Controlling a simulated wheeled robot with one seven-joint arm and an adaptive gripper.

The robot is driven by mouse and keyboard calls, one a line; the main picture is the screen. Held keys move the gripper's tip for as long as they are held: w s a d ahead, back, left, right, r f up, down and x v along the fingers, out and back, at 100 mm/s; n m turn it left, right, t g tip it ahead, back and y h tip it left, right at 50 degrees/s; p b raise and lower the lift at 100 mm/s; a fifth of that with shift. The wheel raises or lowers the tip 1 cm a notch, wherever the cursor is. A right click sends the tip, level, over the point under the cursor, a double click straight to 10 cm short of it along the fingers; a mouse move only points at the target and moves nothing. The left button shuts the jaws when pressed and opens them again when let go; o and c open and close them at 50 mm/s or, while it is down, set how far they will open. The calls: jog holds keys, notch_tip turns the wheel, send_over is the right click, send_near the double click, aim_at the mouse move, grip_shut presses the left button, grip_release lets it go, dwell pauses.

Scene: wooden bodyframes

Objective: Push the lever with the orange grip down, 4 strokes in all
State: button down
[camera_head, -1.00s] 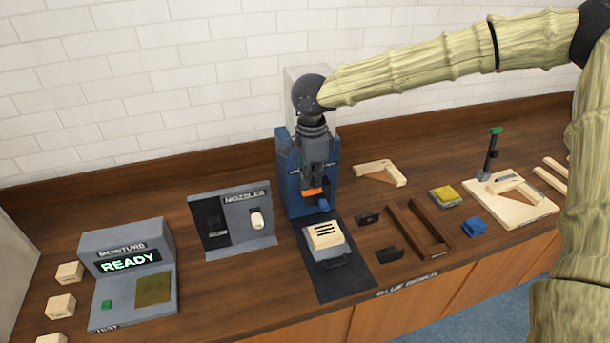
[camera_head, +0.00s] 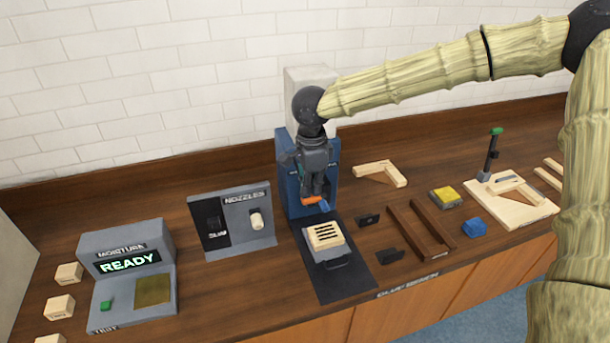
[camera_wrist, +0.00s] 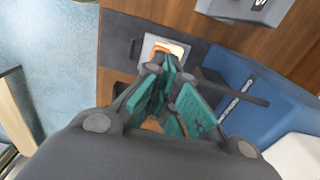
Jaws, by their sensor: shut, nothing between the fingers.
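The lever's orange grip (camera_head: 311,201) shows at the front of the blue press (camera_head: 293,180), just under my gripper. My gripper (camera_head: 315,194) is shut with nothing between its fingers, pointing down onto the grip from above. The fingertips appear to touch the grip, but they partly cover it. A small blue nozzle (camera_head: 324,207) shows just right of the grip. Below it, a pale slotted block (camera_head: 325,235) sits on a grey tray with a handle. In the wrist view, the teal finger pads (camera_wrist: 165,95) are close together and an orange patch (camera_wrist: 158,52) shows past the tips.
A nozzle stand (camera_head: 232,222) and a moisture tester reading READY (camera_head: 128,285) are to the left. A brown wooden frame (camera_head: 420,232), a yellow-topped pad (camera_head: 445,197) and a blue block (camera_head: 475,227) lie to the right. The tiled wall is behind.

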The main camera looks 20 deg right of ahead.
jog(key=shift+r+p, duration=0.55)
jog(key=shift+r, duration=2.85)
jog(key=shift+r, duration=2.5)
